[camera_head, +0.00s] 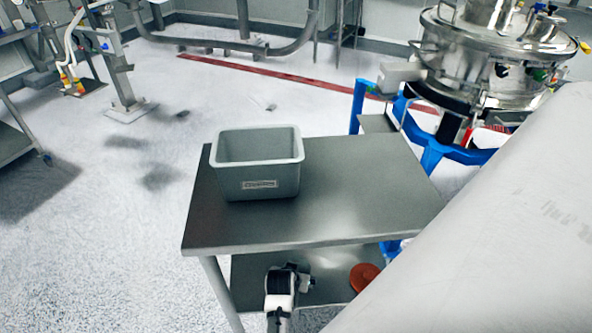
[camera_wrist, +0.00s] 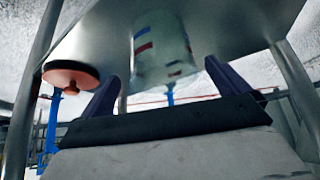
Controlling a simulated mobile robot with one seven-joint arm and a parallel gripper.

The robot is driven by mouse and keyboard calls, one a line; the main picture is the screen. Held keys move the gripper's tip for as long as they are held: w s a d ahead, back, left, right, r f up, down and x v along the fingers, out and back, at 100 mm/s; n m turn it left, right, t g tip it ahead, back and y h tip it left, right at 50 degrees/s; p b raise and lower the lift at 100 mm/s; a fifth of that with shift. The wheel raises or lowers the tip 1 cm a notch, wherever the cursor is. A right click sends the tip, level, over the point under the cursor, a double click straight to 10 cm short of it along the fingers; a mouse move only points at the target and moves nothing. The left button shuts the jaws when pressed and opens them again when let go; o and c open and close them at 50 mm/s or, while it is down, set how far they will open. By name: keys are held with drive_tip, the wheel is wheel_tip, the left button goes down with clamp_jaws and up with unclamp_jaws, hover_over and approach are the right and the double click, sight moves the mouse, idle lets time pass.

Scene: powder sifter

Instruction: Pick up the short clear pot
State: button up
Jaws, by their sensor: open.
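The short clear pot (camera_wrist: 162,48) has blue and red marks on its side. In the wrist view, which looks upside down, it stands on a metal surface beyond my fingertips. My gripper (camera_wrist: 160,72) is open, its two dark fingers spread to either side of the pot's outline, with nothing held. I cannot tell how far the pot is from the fingers.
A reddish round piece (camera_head: 364,276) lies on the lower shelf; in the wrist view it (camera_wrist: 70,74) is left of the pot. A grey bin (camera_head: 258,180) stands on the table top (camera_head: 360,190) above. Table legs flank the shelf. A steel vessel (camera_head: 490,60) stands behind.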

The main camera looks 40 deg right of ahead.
drive_tip(key=shift+x, duration=1.85)
drive_tip(key=shift+w, duration=0.1)
drive_tip(key=shift+c, duration=0.3)
drive_tip(key=c, duration=0.9)
drive_tip(key=shift+r, duration=0.1)
